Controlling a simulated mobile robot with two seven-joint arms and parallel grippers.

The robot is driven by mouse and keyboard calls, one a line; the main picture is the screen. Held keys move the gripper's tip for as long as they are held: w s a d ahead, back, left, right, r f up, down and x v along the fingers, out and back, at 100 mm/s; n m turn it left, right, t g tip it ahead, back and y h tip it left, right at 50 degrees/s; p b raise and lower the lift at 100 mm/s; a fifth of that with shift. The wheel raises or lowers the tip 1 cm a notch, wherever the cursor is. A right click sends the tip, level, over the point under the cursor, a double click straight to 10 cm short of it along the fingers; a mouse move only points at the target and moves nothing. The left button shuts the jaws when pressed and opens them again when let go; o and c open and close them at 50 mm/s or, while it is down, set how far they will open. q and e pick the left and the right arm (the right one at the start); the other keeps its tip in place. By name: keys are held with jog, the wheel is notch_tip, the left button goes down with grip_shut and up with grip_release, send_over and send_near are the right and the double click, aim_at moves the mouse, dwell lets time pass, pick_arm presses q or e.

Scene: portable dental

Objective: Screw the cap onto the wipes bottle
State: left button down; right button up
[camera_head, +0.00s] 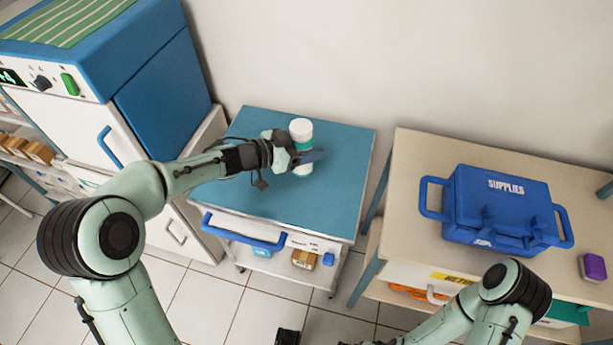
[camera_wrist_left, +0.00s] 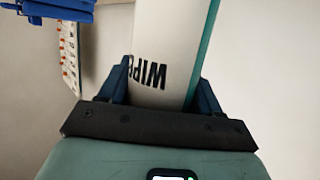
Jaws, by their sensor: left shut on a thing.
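I cannot tell whether that top is screwed down. My left gripper (camera_head: 305,159) is shut on the bottle's body below the top, from the left. In the left wrist view the bottle (camera_wrist_left: 165,75), lettered "WIP", fills the space between the two blue fingers (camera_wrist_left: 160,92).
The blue cart top (camera_head: 250,125) is otherwise clear. A blue-and-white cabinet (camera_head: 150,90) stands at left. A beige table (camera_head: 420,155) at right holds a blue supplies case (camera_head: 500,205) and a small purple-topped box (camera_head: 593,267). A wall rises behind the cart.

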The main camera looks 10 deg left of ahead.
pick_arm(q)
notch_tip(320, 180, down, 5)
jog(key=shift+f+b, duration=0.2)
jog(key=shift+b, duration=0.45)
jog(key=shift+f, duration=0.25)
jog(key=shift+f+b, duration=0.6)
jog(key=shift+f, duration=1.5)
jog(key=shift+f, duration=0.1)
jog(key=shift+f, duration=0.15)
jog(key=shift+c, duration=1)
grip_release()
